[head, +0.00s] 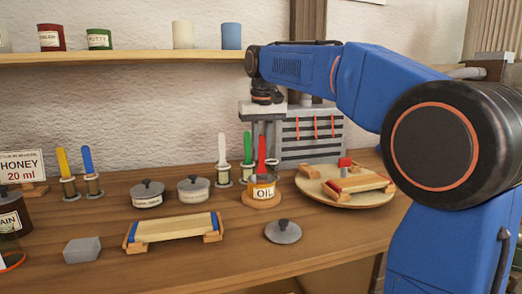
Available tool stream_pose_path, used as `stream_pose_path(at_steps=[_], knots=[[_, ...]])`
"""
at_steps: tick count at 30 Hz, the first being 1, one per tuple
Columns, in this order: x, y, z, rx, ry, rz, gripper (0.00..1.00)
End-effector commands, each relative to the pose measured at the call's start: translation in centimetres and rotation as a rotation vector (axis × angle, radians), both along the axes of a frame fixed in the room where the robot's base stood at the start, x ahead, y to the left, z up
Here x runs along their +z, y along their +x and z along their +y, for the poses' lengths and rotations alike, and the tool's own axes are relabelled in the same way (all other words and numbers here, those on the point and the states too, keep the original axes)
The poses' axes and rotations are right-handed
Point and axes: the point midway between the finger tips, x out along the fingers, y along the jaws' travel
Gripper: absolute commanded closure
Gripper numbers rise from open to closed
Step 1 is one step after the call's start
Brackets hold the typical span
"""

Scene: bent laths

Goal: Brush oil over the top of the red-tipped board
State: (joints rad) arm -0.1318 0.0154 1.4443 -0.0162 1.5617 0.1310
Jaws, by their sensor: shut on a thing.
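The red-tipped board (357,184) lies on small wooden rests on a round wooden turntable (325,198) at the right. A small red block on a grey piece (345,163) stands by its far edge. My gripper (265,143) points down at the middle, shut on a red-handled brush (262,152). The brush is upright, just above or at the open pot labelled OIL (263,190). I cannot tell whether its lower end is inside the pot or behind it. The pot stands on a round wooden coaster left of the turntable.
A blue-tipped board (173,228) rests on wooden supports at front left. Lidded pots (193,188) and yellow, blue, white and green brushes (87,160) in holders stand behind. A loose grey lid (283,231) and grey block (82,250) lie in front. A shelf (130,57) runs above.

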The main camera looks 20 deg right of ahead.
Motion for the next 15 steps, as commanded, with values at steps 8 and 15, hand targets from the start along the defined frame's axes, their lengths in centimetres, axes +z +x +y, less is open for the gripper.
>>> stream_pose_path(at_steps=[8,15], knots=[[0.0,0.0,0.0,0.0,0.0,0.0,1.0],[1.3,0.1,0.0,0.0,0.0,0.0,1.0]])
